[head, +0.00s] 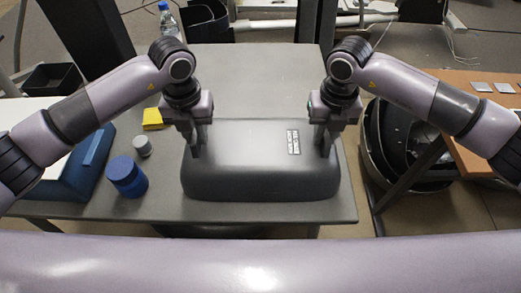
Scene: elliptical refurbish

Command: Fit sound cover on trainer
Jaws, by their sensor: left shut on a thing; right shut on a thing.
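A dark grey cover (250,165) with rounded edges and a small white label (293,142) lies on the grey table in the head view. My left gripper (199,147) is shut on the cover near its left end. My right gripper (323,147) is shut on it near its right end. The fingertips are partly hidden against the cover. I cannot tell whether the cover touches the table or is held slightly above it. No trainer can be made out apart from the cover.
The grey table (262,75) is clear behind the cover. To the left stand a blue jar (126,177), a small grey cylinder (142,146) and a yellow block (153,119). A brown table (482,120) is at the right, with dark curved shells (392,140) below it.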

